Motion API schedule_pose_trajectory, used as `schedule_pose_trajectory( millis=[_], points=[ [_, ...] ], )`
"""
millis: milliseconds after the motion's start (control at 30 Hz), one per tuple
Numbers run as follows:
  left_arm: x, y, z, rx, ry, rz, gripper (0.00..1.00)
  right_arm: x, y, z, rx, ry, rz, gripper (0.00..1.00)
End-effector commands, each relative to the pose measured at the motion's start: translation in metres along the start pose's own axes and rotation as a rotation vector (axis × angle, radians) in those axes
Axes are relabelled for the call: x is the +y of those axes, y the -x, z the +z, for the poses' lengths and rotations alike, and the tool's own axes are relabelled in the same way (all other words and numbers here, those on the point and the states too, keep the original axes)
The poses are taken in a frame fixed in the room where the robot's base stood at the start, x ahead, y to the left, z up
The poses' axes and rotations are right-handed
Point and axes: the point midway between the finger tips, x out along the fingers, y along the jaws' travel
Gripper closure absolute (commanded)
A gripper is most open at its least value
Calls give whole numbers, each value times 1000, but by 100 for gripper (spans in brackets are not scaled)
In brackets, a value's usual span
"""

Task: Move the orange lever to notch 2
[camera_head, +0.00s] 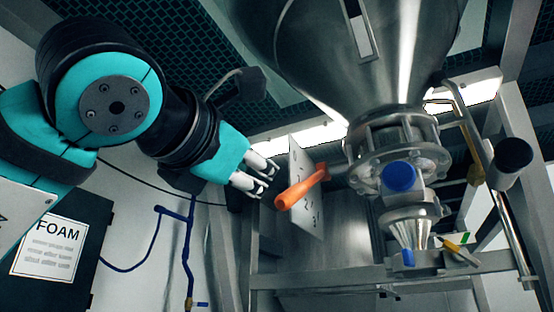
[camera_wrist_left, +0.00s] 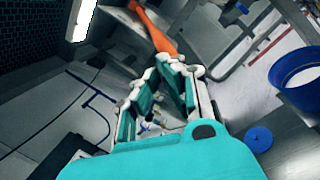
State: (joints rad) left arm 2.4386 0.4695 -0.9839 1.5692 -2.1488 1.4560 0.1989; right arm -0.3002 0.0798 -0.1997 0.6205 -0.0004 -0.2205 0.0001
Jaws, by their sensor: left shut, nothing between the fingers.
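The orange lever (camera_head: 302,187) sticks out to the left from the sifter's valve, in front of a pale upright notch plate (camera_head: 307,213). Its rounded end points down and left. My left gripper (camera_head: 268,178) is shut and empty, a little left of the lever and above its free end, with a gap between them in the head view. In the left wrist view, the orange lever (camera_wrist_left: 155,32) lies just beyond the fingers of my left gripper (camera_wrist_left: 165,72). I cannot read which notch the lever sits at. My right gripper is not in view.
The steel hopper (camera_head: 345,60) and its valve with a blue cap (camera_head: 399,177) stand right of the lever. A dark box with a FOAM sign (camera_head: 47,246) is at the lower left. A blue pipe (camera_head: 188,250) runs down the wall. A blue bucket (camera_wrist_left: 300,78) shows in the left wrist view.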

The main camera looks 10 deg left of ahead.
Motion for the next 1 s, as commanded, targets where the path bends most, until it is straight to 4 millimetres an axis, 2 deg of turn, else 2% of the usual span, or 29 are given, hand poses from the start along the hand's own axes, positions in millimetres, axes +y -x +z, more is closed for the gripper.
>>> schedule_pose_trajectory(
  millis=[33,333,600,800,1000],
  points=[
    [13,-2,10,16,-132,-18,100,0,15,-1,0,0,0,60],
    [46,-2,31,8,-1033,-190,100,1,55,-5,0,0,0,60],
    [74,6,54,-164,-1799,-318,100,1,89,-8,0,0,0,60],
    [84,12,64,-303,-2159,-343,100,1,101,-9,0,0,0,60],
    [84,10,65,-352,-2269,-343,100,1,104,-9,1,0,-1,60]
  ],
)
